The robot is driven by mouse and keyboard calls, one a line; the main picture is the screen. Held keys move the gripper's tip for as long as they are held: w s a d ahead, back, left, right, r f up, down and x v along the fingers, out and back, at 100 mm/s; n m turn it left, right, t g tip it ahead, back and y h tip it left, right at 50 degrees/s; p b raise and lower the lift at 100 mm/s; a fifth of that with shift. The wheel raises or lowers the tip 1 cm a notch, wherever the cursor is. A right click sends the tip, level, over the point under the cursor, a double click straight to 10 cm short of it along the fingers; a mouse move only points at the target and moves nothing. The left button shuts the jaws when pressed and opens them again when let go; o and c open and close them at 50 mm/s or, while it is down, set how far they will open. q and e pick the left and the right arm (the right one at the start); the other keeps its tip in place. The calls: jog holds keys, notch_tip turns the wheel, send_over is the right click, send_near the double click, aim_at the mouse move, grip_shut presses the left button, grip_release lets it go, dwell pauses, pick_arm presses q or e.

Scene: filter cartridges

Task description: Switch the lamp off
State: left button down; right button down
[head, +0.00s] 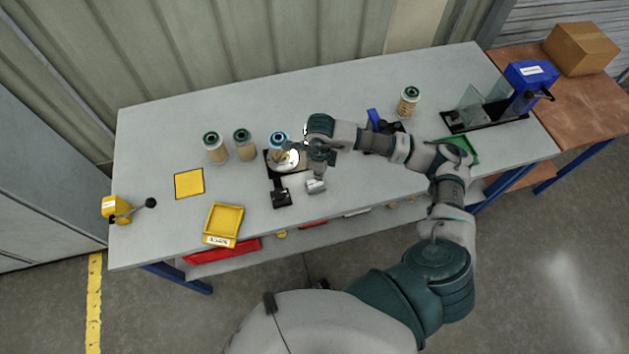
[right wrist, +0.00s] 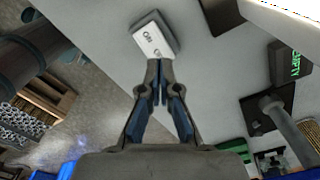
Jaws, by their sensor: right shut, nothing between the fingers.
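The lamp appears to be the bright white disc (head: 289,161) on a black stand (head: 281,196), and it looks lit. A small grey switch box (head: 316,186) sits on the table to the right of the stand. In the right wrist view, the switch box (right wrist: 153,40) has a white face marked "ON"; its other marking is partly hidden. My right gripper (head: 319,174) is shut and empty over the switch box. In the right wrist view, its fingertips (right wrist: 158,64) are at the box's near edge; I cannot tell if they touch. My left gripper is out of view.
A blue-topped cartridge (head: 279,145) stands by the lamp; green-topped cartridges (head: 244,144) stand to its left. A yellow tray (head: 224,219) lies at the front left. A lever device (head: 118,209) is at the left edge. A glass-panelled fixture (head: 485,112) is at the right.

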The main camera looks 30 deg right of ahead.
jog(key=shift+a, duration=0.2)
jog(key=shift+f, duration=0.2)
